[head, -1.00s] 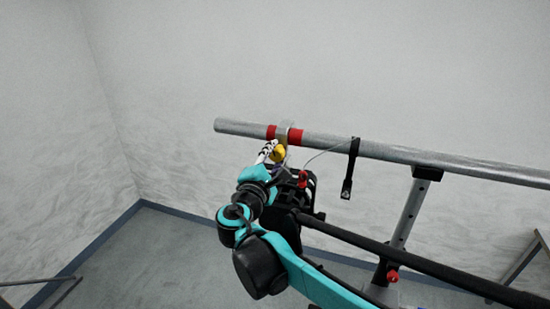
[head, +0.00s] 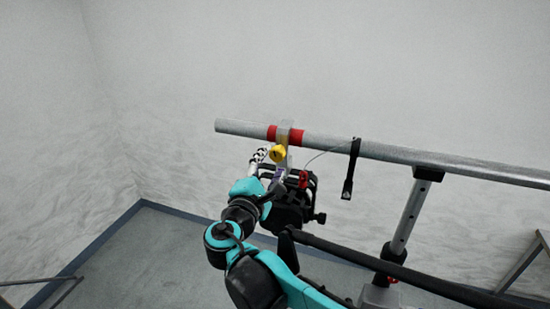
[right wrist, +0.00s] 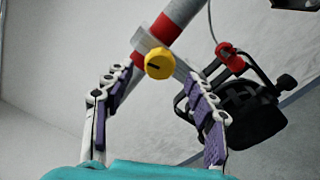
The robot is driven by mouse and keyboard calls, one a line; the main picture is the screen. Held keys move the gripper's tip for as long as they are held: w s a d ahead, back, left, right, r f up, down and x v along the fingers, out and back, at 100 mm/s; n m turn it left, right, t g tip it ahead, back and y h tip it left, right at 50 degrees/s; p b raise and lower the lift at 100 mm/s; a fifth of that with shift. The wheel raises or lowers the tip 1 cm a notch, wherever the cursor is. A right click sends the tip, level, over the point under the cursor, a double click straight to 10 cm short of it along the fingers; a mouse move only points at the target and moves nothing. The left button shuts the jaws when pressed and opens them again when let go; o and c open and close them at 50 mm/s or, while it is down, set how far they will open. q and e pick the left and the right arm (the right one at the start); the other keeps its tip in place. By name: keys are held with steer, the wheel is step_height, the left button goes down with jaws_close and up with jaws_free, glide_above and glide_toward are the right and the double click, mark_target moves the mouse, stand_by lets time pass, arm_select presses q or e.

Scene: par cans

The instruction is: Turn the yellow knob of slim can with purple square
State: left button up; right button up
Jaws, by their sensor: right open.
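The yellow knob (head: 278,154) sits on a pale clamp just below the pipe, between two red bands. In the right wrist view the knob (right wrist: 159,64) shows a dark slot on its face. The black can (head: 291,208) hangs under the clamp; it also shows at the right in the right wrist view (right wrist: 250,118). I cannot make out a purple square on it. My right gripper (head: 267,170) is open and empty, just below the knob. In the right wrist view its purple-padded fingers (right wrist: 158,92) are spread to either side below the knob, apart from it.
A grey metal pipe (head: 445,166) runs across, held by a stand post (head: 408,215) at the right. A red clip (head: 303,178) with a thin cable is by the can. A black strap (head: 349,175) hangs from the pipe.

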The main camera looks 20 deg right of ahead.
steer(key=v, duration=0.7)
steer(key=shift+s, duration=0.25)
steer(key=shift+a, duration=0.15)
steer(key=s+d+f+m+g+b, duration=0.1)
steer(key=d+f+b, duration=0.2)
steer(key=f, duration=0.3)
steer(key=s+d+f+m+g+y+b, duration=0.1)
steer(key=d+f+m+g+b, duration=0.1)
steer(key=f+b, duration=0.35)
steer(key=s+d+f+m+g+b, duration=0.1)
steer(key=d+f, duration=0.2)
steer(key=f, duration=0.5)
steer(key=s+f+m+g+y+b, duration=0.1)
steer(key=s+f+m+y+b, duration=0.2)
steer(key=f+b, duration=0.3)
steer(key=s+f+m+g+y+b, duration=0.1)
steer(key=s+f+m+b, duration=0.4)
steer(key=f, duration=1.2)
steer(key=s+f+m+g+y+b, duration=0.2)
steer(key=s+f+m+y+b, duration=0.2)
steer(key=f+b, duration=0.5)
step_height(320, 180, down, 3)
steer(key=shift+a+r+m+y, duration=0.25)
steer(key=shift+a+m+y, duration=0.05)
steer(key=shift+a+m, duration=0.1)
